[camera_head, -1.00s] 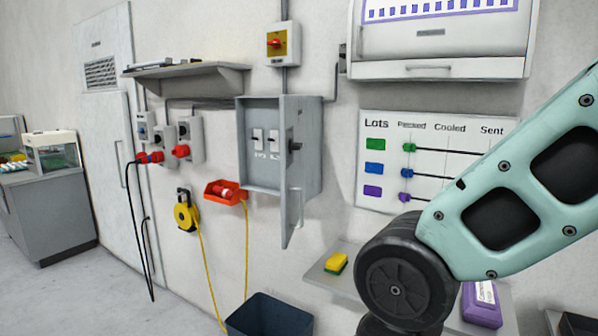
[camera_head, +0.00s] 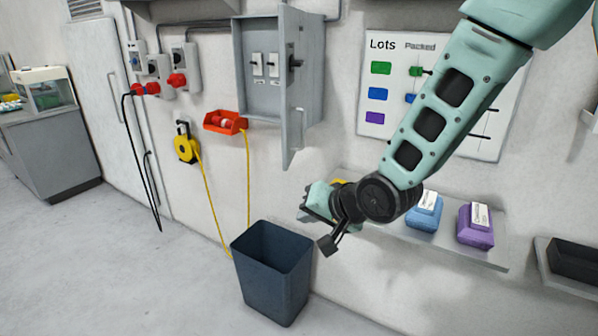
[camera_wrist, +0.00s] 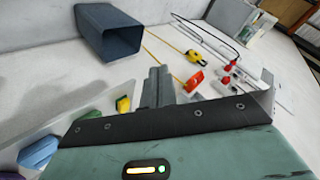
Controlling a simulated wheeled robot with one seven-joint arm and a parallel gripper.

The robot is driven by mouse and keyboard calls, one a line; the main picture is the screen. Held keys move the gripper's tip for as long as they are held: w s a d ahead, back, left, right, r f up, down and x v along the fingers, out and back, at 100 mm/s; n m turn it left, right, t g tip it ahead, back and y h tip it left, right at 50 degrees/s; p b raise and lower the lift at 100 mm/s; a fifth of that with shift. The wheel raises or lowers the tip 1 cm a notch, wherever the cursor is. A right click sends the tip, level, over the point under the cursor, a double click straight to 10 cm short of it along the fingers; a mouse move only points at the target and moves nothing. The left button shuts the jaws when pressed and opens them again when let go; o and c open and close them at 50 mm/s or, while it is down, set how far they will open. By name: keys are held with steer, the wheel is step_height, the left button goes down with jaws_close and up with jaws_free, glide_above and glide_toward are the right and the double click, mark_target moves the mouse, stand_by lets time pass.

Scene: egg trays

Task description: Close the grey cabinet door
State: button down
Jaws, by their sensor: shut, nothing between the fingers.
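The grey cabinet (camera_head: 245,90) is on the wall at the upper middle of the head view. Its door (camera_head: 292,135) stands open, its free edge swung out from the wall, with a handle on its face. Switches show inside. My gripper (camera_head: 305,214) is low, below and a little right of the door, above and right of the dark bin. It is apart from the door. In the wrist view its grey fingers (camera_wrist: 158,82) are together with nothing between them. I cannot clearly make out the cabinet in the wrist view.
A dark blue bin (camera_head: 272,285) stands on the floor below the cabinet. A red holder (camera_head: 225,122) and yellow reel (camera_head: 186,148) hang to the left, with a yellow cord. A shelf (camera_head: 455,250) with blue and purple blocks is at right. Floor at left is clear.

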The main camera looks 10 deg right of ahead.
steer(key=w+d+m+t+y, duration=0.1)
steer(key=w+d+m+t, duration=0.25)
steer(key=w, duration=0.25)
steer(key=m+t+p, duration=0.2)
steer(key=m+t, duration=0.3)
steer(key=m, duration=0.1)
glide_toward(290, 163)
steer(key=w+d, duration=0.2)
steer(key=w, duration=0.2)
steer(key=shift+g, duration=0.25)
steer(key=shift+w+a+r+p, duration=0.1)
steer(key=shift+w+a+p, duration=0.4)
steer(key=shift+a, duration=0.4)
steer(key=shift+w+a+r+p, duration=0.1)
steer(key=shift+w+a+p, duration=0.35)
steer(key=shift+a, duration=0.45)
steer(key=shift+a, duration=0.1)
